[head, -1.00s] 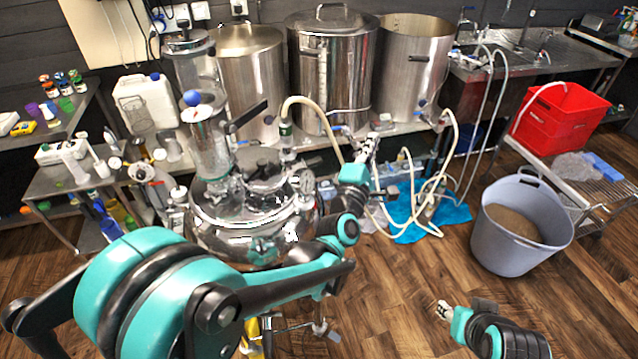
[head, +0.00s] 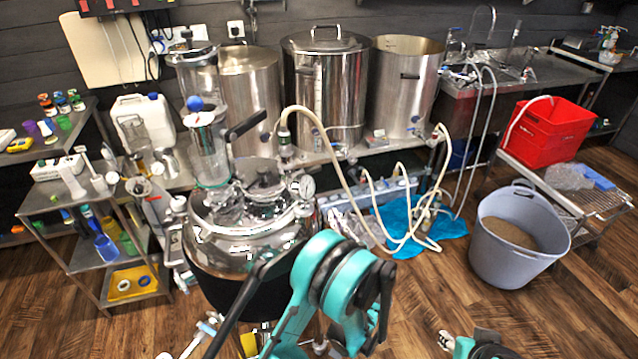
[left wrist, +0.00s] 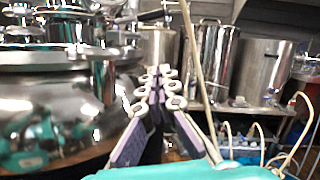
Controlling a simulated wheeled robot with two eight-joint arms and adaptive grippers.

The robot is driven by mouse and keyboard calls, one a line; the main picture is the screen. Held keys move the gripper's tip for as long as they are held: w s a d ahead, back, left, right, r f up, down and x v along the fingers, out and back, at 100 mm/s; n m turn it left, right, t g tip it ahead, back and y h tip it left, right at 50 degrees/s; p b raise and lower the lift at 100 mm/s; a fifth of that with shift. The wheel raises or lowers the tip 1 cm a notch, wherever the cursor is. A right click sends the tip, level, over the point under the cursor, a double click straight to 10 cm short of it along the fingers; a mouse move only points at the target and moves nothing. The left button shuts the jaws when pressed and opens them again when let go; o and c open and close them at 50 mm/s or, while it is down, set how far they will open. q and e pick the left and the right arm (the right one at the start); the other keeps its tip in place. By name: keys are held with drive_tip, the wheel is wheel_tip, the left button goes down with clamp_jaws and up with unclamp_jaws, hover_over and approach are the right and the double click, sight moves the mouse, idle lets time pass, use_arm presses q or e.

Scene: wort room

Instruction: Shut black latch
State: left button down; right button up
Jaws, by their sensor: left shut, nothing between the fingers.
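A black lever (head: 247,119), which may be the black latch, sticks up and right beside the clear column on top of the shiny steel vessel (head: 225,255). In the left wrist view the vessel (left wrist: 45,110) fills the left side, and a dark bar (left wrist: 155,14) shows at the top. My left gripper (left wrist: 163,72) is shut and empty, to the right of the vessel wall and apart from the lever. In the head view its fingers are mostly hidden by my teal arm. My right gripper (head: 446,340) is at the bottom edge, away from the vessel; its finger gap is unclear.
Tall steel kettles (head: 330,85) stand behind the vessel. A pale hose (head: 330,160) loops down to their right. A grey tub (head: 515,240) and a red crate (head: 550,130) are at right. Bare wooden floor lies in front of the tub.

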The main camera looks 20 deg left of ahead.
sight(306, 170)
use_arm(q)
drive_tip(key=w+a+r+p, duration=0.1)
drive_tip(key=w+a+r, duration=0.5)
drive_tip(key=w+a, duration=0.1)
drive_tip(key=shift+r, duration=0.15)
idle(0.5)
drive_tip(key=shift+d, duration=0.1)
